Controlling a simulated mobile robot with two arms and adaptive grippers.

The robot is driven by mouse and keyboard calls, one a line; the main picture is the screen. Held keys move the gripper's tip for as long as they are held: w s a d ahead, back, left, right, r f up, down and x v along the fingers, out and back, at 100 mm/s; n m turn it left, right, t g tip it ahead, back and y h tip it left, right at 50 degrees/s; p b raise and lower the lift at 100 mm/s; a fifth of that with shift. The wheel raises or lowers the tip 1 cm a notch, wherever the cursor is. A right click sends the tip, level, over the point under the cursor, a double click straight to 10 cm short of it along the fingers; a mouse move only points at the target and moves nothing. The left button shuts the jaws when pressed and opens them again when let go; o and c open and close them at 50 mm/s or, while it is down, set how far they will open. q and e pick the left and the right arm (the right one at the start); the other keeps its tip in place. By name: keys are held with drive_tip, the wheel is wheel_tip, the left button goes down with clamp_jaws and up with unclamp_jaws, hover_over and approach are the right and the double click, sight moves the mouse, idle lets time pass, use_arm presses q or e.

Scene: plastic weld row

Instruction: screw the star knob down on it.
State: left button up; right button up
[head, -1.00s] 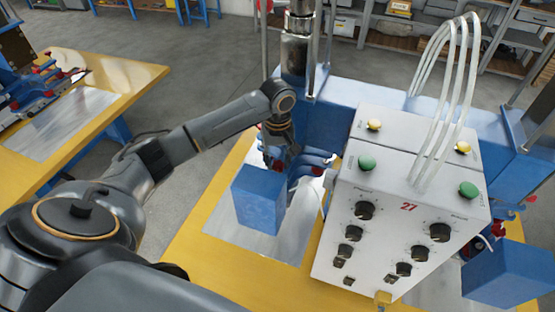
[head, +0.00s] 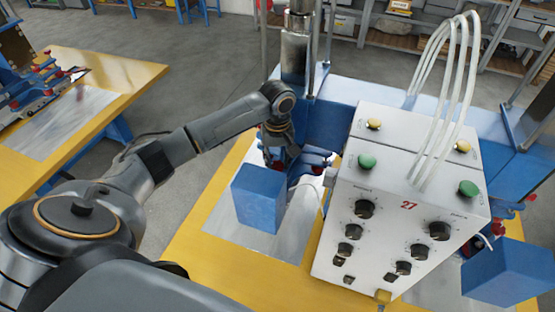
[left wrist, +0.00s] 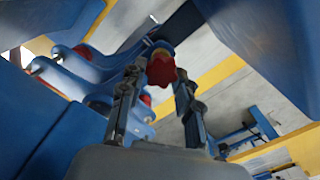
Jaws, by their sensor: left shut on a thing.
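The red star knob (left wrist: 161,70) shows in the left wrist view between the fingertips of my left gripper (left wrist: 158,88), which is shut on it. Just above the knob in that view is a brass-coloured piece, with a thin metal rod beyond. In the head view my left gripper (head: 277,158) points down behind the blue block (head: 258,198), under the blue press head. The knob is hidden there. The blue clamp fixture (left wrist: 98,70) with red knobs lies left of the gripper in the left wrist view. My right gripper is not in view.
The grey control box (head: 400,215) with black dials and green and yellow buttons stands right of the gripper. White hoses (head: 449,95) rise from it. A second blue block (head: 508,272) is at far right. The yellow bench (head: 225,270) has free room in front.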

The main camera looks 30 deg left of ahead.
use_arm(q)
drive_tip(key=m, duration=0.5)
drive_tip(key=shift+d+m, duration=0.1)
drive_tip(key=shift+m, duration=0.2)
drive_tip(key=m, duration=0.8)
drive_tip(key=shift+d+m, duration=0.15)
drive_tip(key=shift+m, duration=0.15)
drive_tip(key=m, duration=0.5)
drive_tip(key=shift+d, duration=0.1)
drive_tip(key=o, duration=0.9)
